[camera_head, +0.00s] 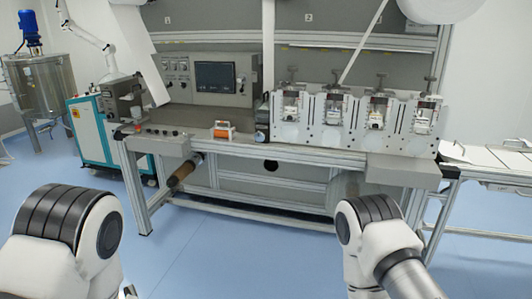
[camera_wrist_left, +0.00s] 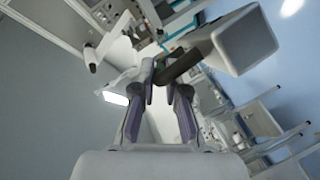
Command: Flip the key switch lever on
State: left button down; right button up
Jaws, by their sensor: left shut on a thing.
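In the left wrist view my left gripper (camera_wrist_left: 166,92) reaches up from the bottom edge with its two dark fingers close together. It is shut on a dark lever-like bar (camera_wrist_left: 185,66), which slants up to the right to a large grey block (camera_wrist_left: 245,40). The bar looks like the key switch lever, but I cannot tell whether it is on or off. In the head view no key switch lever can be picked out, and neither gripper shows; only my arm links are at the bottom left and right.
In the head view a machine bench carries a control panel with a dark screen (camera_head: 215,77), an orange roll (camera_head: 222,130) and several upright units at the right. A teal and white cabinet (camera_head: 95,140) and a steel tank (camera_head: 45,90) stand at left. The blue floor (camera_head: 240,235) in front is clear.

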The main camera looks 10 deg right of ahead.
aim_at(241, 91)
jog(key=i+l+z, duration=0.15)
jog(key=z, duration=0.3)
jog(key=i+l+z, duration=0.15)
jog(key=z, duration=0.3)
jog(key=i+l+z, duration=0.2)
jog(key=z, duration=0.25)
jog(key=i+l+z, duration=0.1)
jog(key=z, duration=0.35)
jog(key=i+j+z, duration=0.1)
jog(key=i+z, duration=0.2)
jog(key=z, duration=0.15)
jog(key=i+l+u, duration=0.1)
jog(key=i+l, duration=0.2)
jog(key=i, duration=0.25)
jog(key=i+l+u, duration=0.15)
jog(key=i+l, duration=0.15)
jog(key=i, duration=0.25)
